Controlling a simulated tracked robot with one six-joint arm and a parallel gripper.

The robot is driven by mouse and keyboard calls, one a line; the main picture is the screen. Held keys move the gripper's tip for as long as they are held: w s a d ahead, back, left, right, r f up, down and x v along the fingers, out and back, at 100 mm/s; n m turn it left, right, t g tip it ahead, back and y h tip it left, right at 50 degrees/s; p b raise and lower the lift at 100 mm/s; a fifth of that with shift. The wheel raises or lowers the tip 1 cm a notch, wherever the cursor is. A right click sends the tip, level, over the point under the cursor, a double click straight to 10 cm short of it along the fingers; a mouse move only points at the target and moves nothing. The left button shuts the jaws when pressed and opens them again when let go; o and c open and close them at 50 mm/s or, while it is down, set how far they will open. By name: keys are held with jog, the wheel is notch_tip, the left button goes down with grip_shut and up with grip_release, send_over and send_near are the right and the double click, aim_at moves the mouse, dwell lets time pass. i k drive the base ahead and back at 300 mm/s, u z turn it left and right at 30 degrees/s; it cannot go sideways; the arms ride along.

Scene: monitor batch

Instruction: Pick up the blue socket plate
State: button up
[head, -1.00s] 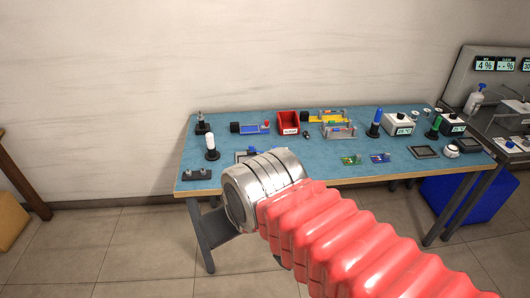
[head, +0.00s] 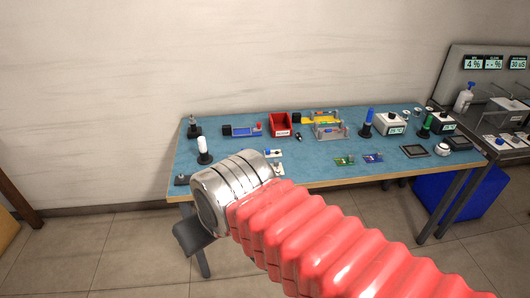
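My gripper (head: 194,235) is in front of the table's near left edge in the head view. Only a dark grey part of it shows below my silver wrist, and its fingertips are hidden, so I cannot tell if it is open or holds anything. I cannot tell for sure which thing is the blue socket plate. A flat blue piece (head: 245,132) with a dark block at its left and a red bit at its right lies at the back left of the table. A pale piece with a blue part (head: 273,153) lies nearer, partly hidden by my wrist.
The blue-topped table (head: 315,177) bears a red bin (head: 281,124), a metal fixture (head: 331,131), two small boards (head: 372,157), a white-topped post (head: 203,148) and meter boxes (head: 390,124). A blue crate (head: 455,190) stands below right. Open floor lies in front.

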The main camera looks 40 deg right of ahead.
aim_at(268, 153)
jog(key=i, duration=0.95)
jog(key=z, duration=0.05)
